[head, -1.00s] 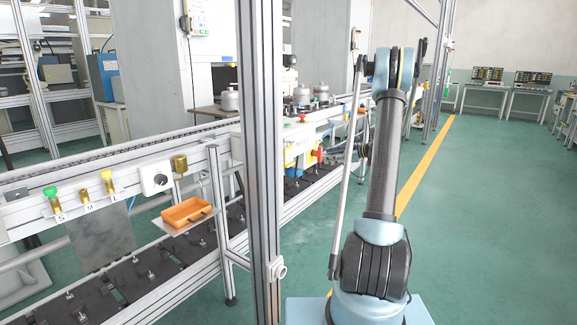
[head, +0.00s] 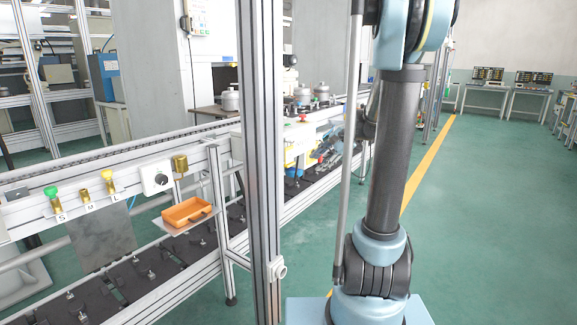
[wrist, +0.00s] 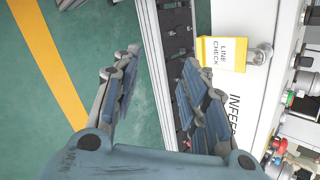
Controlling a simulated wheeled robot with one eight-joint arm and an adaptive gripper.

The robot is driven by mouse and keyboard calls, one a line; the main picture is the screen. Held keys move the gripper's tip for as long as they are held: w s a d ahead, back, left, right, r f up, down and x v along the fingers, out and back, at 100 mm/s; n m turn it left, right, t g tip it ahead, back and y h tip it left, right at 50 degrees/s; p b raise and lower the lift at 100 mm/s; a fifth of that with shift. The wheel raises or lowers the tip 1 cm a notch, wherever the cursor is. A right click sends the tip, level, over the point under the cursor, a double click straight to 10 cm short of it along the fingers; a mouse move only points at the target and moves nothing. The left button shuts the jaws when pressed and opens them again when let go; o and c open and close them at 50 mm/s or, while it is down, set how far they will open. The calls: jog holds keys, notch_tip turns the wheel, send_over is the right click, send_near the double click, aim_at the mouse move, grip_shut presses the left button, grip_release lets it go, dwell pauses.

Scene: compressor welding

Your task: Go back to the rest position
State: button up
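My gripper (wrist: 160,78) is open in the wrist view, its two jointed fingers spread apart with nothing between them. Below it in that view are the green floor, a dark conveyor strip and the white side of the line. A yellow and white "LINE CHECK" sign (wrist: 221,53) is to the right of the fingers, apart from them. In the head view my arm stands upright right of centre, with its elbow at the top edge.
An aluminium post (head: 262,160) stands close to my arm on the left. The line (head: 100,200) carries an orange tray (head: 187,212) and several knobs. Grey compressors (head: 229,99) stand farther back. Green floor with a yellow stripe (head: 430,165) is free to the right.

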jog(key=s+d+f+n+h, duration=0.2)
jog(key=s+f+n, duration=0.1)
jog(key=s, duration=0.8)
jog(key=s+d+f+n+g+h, duration=0.1)
jog(key=s+d+f+n+h, duration=0.1)
jog(key=s, duration=0.9)
jog(key=s+d+f+n+g+h, duration=0.1)
jog(key=s+d+f+n+h, duration=0.1)
jog(key=s+f+n, duration=0.4)
jog(key=s+h, duration=0.1)
jog(key=s, duration=0.4)
jog(key=shift+s, duration=0.25)
jog(key=shift+s+d+f+n+h, duration=0.15)
jog(key=shift+s+f+n+h, duration=0.05)
jog(key=shift+n+h, duration=0.1)
jog(key=shift+c, duration=0.8)
jog(key=shift+d, duration=0.1)
